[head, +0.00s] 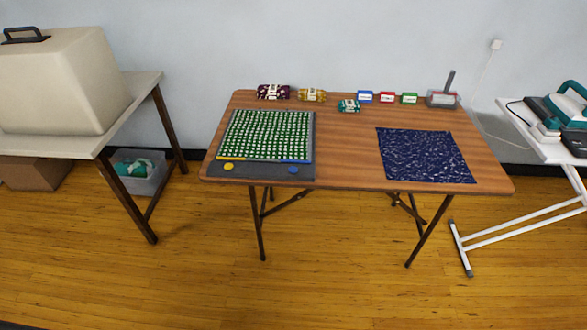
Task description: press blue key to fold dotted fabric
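The dotted fabric (266,135), green with pale dots, lies flat on a dark grey folding board (235,170) at the left of the wooden table. A blue key (293,170) is at the board's front right, and a yellow key (228,167) is at its front left. A thin blue strip (292,161) and a yellow strip (236,158) run along the fabric's front edge. Neither of my grippers shows in the head view, and nothing is touching the keys.
A dark blue patterned fabric (425,155) lies flat at the table's right. Rolled fabrics (312,95), small blue, red and green labelled boxes (387,97) and a grey handled container (443,99) stand along the back. The wooden table (345,150) is bare in its middle. A side table (140,88) stands left, an ironing board (550,148) right.

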